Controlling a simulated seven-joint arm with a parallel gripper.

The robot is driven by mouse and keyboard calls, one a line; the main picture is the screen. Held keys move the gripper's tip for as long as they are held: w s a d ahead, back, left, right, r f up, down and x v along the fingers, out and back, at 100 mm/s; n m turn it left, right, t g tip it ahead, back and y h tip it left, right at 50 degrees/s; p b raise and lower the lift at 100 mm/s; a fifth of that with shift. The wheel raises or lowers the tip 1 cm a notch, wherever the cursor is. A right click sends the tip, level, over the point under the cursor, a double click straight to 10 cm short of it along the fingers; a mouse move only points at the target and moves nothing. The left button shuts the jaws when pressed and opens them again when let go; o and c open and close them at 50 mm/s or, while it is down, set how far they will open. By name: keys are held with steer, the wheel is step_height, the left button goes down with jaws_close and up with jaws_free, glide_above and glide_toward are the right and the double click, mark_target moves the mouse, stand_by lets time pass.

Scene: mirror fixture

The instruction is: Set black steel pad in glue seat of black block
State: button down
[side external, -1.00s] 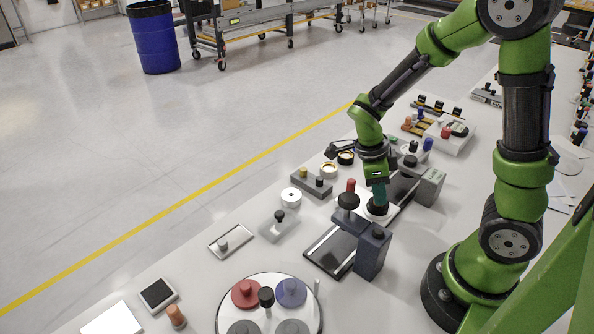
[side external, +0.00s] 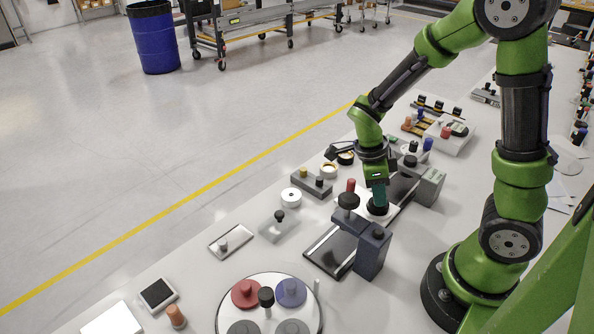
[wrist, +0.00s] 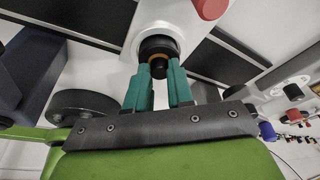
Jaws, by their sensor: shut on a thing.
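My gripper (side external: 378,191) points down over a white plate (side external: 364,211), between two dark flat rails. Its teal fingers (wrist: 160,88) are shut on a small black round piece (wrist: 158,47) with a copper-coloured band. This piece also shows as a dark shape under the fingers in the side view (side external: 377,209). In the wrist view it sits in front of a white round part; I cannot tell whether they touch. A dark block (side external: 371,254) with a black knob on top stands in front of the gripper. I cannot tell which surface is the glue seat, and the pad is not clearly identifiable.
A black round knob (side external: 348,201) and a red cylinder (side external: 351,185) stand close to the gripper. A grey block (side external: 431,187) is behind it to the right. A round tray (side external: 268,312) with coloured discs lies in front. Bare table shows around the small fixtures at left.

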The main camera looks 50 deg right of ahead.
steer(key=shift+f, duration=0.1)
steer(key=c, duration=0.5)
jaws_free()
steer(key=shift+r, duration=3.5)
